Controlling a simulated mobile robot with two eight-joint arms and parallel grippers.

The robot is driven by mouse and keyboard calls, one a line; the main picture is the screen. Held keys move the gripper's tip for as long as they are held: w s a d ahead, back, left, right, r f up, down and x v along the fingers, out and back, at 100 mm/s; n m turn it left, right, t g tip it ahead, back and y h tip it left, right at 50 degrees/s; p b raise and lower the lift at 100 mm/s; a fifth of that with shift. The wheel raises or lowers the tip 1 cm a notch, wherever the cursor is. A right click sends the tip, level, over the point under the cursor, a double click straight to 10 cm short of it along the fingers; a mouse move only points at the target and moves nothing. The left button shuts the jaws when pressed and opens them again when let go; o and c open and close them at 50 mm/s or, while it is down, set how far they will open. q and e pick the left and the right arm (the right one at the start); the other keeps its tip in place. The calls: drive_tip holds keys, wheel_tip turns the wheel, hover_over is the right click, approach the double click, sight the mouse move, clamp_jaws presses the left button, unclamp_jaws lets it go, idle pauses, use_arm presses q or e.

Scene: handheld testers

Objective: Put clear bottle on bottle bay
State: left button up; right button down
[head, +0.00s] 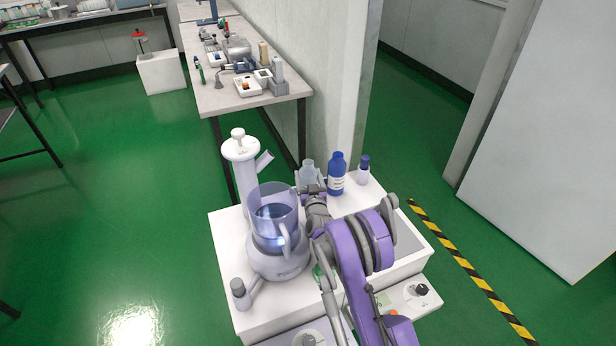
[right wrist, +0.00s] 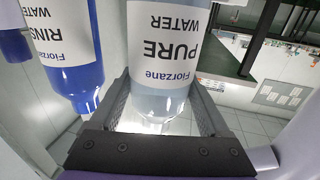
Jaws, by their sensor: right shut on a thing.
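The clear bottle (head: 308,173) is a translucent bottle at the back of the white bench, left of the blue bottle. In the right wrist view it shows upside down with a white "Pure Water" label (right wrist: 168,45). My right gripper (head: 311,190) is shut on it, one dark finger on each side (right wrist: 160,108). The gripper and arm partly hide the bottle's lower part in the head view, so I cannot tell whether it touches the bench. No bay is clearly marked; bottles stand along the back right of the bench. My left gripper is not in view.
The blue "Rinse Water" bottle (head: 337,176) stands close to the right of the clear bottle, and a small blue-capped bottle (head: 363,171) beyond it. A clear jug (head: 273,222) stands close left. A wall corner (head: 345,90) rises behind the bench (head: 229,262).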

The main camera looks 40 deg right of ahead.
unclamp_jaws()
drive_tip(key=shift+s+a+r+p, duration=0.1)
drive_tip(key=shift+s+a+p, duration=0.1)
drive_tip(key=shift+s+p, duration=0.1)
drive_tip(key=v, duration=0.7)
drive_tip(key=shift+p, duration=0.35)
